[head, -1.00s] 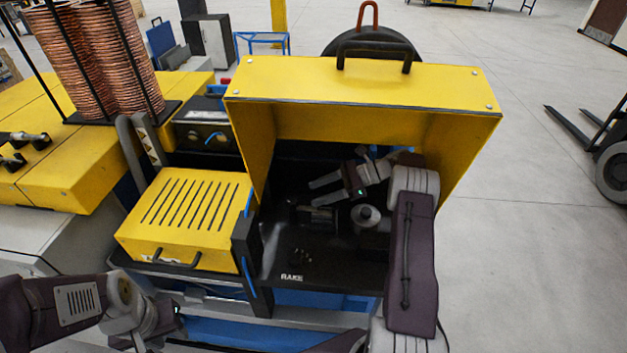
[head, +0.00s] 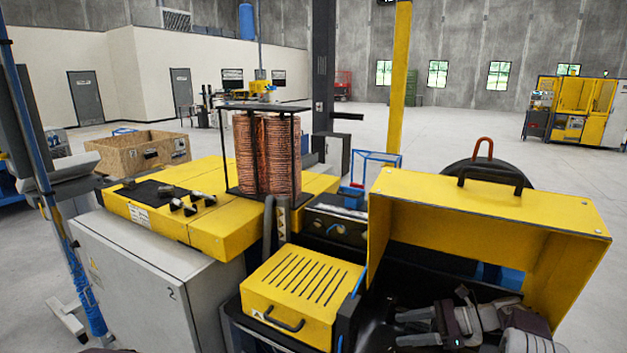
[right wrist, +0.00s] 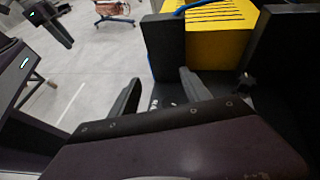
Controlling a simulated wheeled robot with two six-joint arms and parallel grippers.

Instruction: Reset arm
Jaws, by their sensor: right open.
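My right gripper (head: 402,328) is in the lower right of the head view, inside the machine bay under the yellow hood (head: 490,215). Its two fingers point left and stand apart with nothing between them. In the right wrist view the open fingers (right wrist: 160,77) are over the dark machine, with the yellow slotted box (right wrist: 222,28) beyond at upper right. At the left edge of that view a dark body with a small light (right wrist: 24,64) looks like part of my left arm. My left gripper is not seen in the head view.
The yellow slotted box (head: 303,292) stands left of the hood. Copper coils (head: 267,155) stand in a black rack on a yellow bench (head: 225,218) farther left. A dark upright panel (right wrist: 165,45) stands close beyond my right fingers. Open grey floor (right wrist: 100,60) lies to their left.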

